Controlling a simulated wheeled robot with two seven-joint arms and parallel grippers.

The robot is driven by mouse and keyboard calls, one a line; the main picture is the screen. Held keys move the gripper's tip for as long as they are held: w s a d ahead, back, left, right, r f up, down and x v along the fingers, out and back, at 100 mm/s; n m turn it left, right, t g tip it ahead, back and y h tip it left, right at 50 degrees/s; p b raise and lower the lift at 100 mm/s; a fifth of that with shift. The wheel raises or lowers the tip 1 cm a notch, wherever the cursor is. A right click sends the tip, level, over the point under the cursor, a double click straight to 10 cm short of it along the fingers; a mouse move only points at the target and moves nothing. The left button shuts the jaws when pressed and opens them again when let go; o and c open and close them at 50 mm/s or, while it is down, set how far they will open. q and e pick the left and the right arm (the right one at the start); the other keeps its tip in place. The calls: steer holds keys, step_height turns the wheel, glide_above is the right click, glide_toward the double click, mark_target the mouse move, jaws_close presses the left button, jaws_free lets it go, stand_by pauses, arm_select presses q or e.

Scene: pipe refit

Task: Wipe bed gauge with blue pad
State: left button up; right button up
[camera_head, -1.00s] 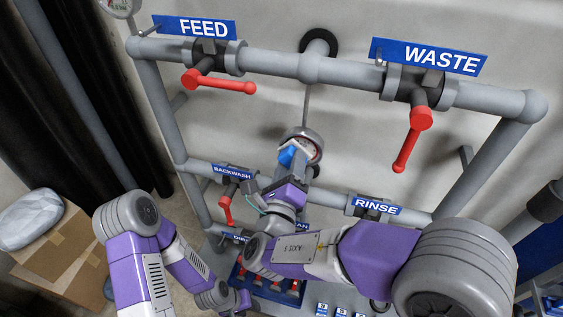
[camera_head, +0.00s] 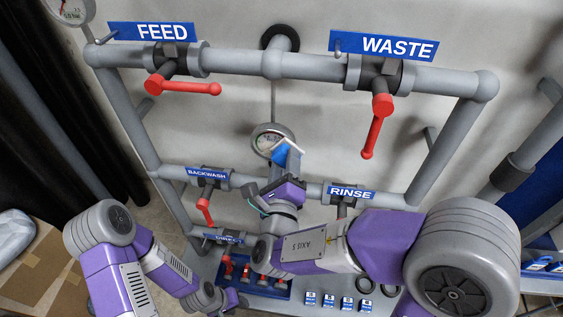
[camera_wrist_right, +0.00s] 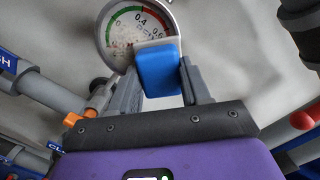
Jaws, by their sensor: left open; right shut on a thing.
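The round bed gauge (camera_head: 264,139) has a grey rim and a white face with green and red bands. In the right wrist view the gauge (camera_wrist_right: 122,28) shows specks on the lower face. My right gripper (camera_head: 284,166) is shut on the blue pad (camera_head: 281,153), which has a white backing. In the right wrist view the pad (camera_wrist_right: 158,72) sits between the fingers and overlaps the gauge's lower right edge. I cannot tell whether it touches the glass. My left gripper (camera_head: 228,300) is low by the bench panel, open, its fingers mostly hidden.
Grey pipes frame the gauge, with red handles at FEED (camera_head: 182,87), WASTE (camera_head: 376,128) and BACKWASH (camera_head: 204,210). The RINSE sign (camera_head: 351,192) is right of my right wrist. Small red valves (camera_head: 245,272) stand on a blue base below. A cardboard box (camera_head: 42,265) is at lower left.

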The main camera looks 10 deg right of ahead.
mark_target(270, 149)
steer(key=shift+w+a, duration=0.3)
steer(key=shift+a, duration=0.6)
steer(key=shift+w+a, duration=0.25)
steer(key=shift+a, duration=0.6)
steer(key=shift+w+a+p, duration=0.35)
steer(key=shift+a, duration=0.55)
steer(key=shift+w+a+p, duration=0.3)
steer(key=shift+a, duration=0.55)
steer(key=shift+r, duration=0.15)
steer(key=shift+s+d+p, duration=0.25)
steer(key=shift+s+d, duration=0.1)
steer(key=shift+d, duration=0.5)
steer(key=shift+s+d+p, duration=0.2)
steer(key=shift+s+d, duration=0.15)
steer(key=shift+d, duration=0.5)
steer(key=d, duration=0.2)
steer(key=s+d, duration=0.1)
steer(key=shift+d+p, duration=0.3)
steer(key=shift+d, duration=0.05)
steer(key=shift+w+a+p, duration=0.15)
steer(key=shift+w+a, duration=0.25)
steer(key=shift+a, duration=0.8)
steer(key=shift+w+a+p, duration=0.2)
steer(key=shift+w+a, duration=0.2)
steer(key=shift+a, duration=0.8)
steer(key=shift+w+a+p, duration=0.15)
steer(key=shift+w+a, duration=0.25)
steer(key=shift+a, duration=0.8)
